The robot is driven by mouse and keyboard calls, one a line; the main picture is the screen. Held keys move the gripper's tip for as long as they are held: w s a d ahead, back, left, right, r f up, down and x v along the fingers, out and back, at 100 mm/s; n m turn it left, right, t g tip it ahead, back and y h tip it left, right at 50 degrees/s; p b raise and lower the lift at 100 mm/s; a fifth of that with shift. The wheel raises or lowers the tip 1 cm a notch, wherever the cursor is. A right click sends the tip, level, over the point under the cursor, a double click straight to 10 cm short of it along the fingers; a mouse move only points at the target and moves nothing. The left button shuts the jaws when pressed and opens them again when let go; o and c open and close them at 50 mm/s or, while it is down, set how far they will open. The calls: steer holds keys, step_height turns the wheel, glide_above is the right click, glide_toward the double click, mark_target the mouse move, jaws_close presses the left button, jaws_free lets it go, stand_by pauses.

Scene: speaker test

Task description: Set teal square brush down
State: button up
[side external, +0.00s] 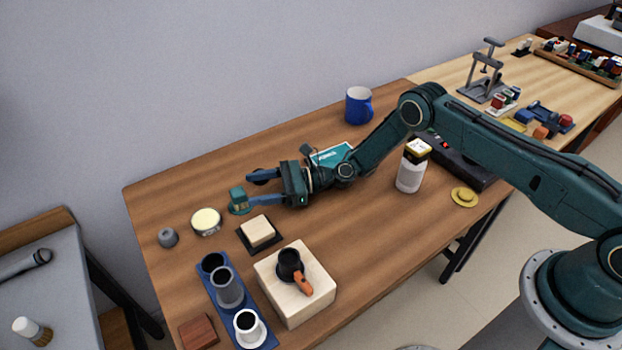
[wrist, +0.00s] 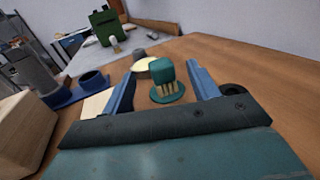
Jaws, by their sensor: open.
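The teal square brush (side external: 238,197) stands upright near the table's left part in the side view. In the wrist view the brush (wrist: 160,72) shows a teal block top with pale bristles pointing down onto a round teal base (wrist: 160,97). My gripper (side external: 250,190) is open, its blue fingers pointing left toward the brush. In the wrist view my gripper (wrist: 160,73) has a finger on each side of the brush, with visible gaps. I cannot tell how far the brush lies between the fingertips.
A cream-topped round tin (side external: 206,219) and a grey knob (side external: 168,238) stand left of the brush. A pale block (side external: 257,230) on a dark mat is close in front. A blue tray (side external: 222,298) with cups and a wooden block (side external: 282,295) stand nearer. A blue mug (side external: 357,107) stands behind.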

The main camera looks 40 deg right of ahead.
steer(key=shift+s+d, duration=0.15)
steer(key=shift+d, duration=0.15)
steer(key=shift+r, duration=0.1)
stand_by(0.3)
